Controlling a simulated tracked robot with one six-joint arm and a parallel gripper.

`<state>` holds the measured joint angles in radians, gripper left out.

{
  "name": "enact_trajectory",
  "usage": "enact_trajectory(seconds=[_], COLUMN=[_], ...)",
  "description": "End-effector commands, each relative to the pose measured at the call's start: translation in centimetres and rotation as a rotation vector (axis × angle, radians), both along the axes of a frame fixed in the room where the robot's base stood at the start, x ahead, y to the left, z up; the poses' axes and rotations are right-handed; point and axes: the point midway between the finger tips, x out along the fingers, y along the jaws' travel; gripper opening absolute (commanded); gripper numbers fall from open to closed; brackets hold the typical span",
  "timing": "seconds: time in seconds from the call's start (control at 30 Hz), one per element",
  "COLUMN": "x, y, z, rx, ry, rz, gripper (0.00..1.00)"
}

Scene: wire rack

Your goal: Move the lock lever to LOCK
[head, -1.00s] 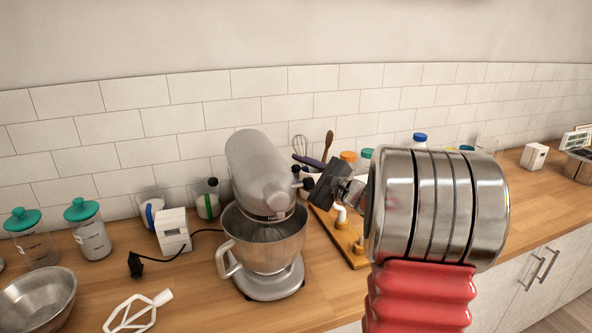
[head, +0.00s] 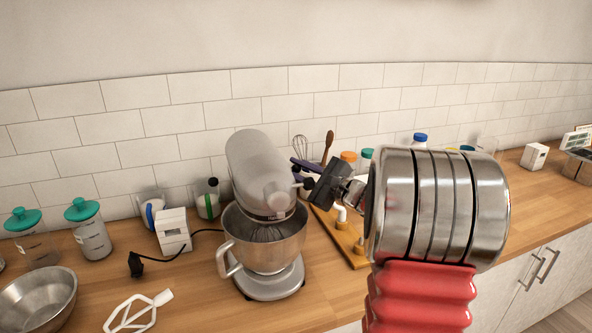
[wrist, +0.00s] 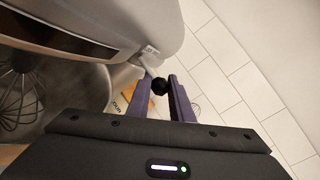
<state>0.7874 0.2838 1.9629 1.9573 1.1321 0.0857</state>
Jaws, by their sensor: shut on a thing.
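A grey stand mixer (head: 258,172) stands on the counter with its head down over a steel bowl (head: 262,247). It also shows at the left of the wrist view (wrist: 140,25). The lock lever (wrist: 160,84) is a short arm with a black ball knob on the side of the mixer head. In the wrist view my gripper (wrist: 165,86) has its purple fingers on either side of the knob, shut on it. In the head view my gripper (head: 304,172) is at the right side of the mixer head, and the lever is mostly hidden there.
A whisk attachment (wrist: 30,92) hangs in the bowl. A white flat beater (head: 137,311), a steel bowl (head: 38,298) and green-lidded jars (head: 88,230) are at the left. A black cord lies on the counter.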

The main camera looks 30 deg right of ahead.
Motion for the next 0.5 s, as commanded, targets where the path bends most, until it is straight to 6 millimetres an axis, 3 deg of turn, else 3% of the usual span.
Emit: enact_trajectory(seconds=[0.17,0.5], x=[-0.1,-2.5], y=[0.0,0.7], z=[-0.1,-0.1], rx=[0.002,0.001], ry=[0.002,0.003], rz=[0.000,0.000], gripper=[0.00,0.00])
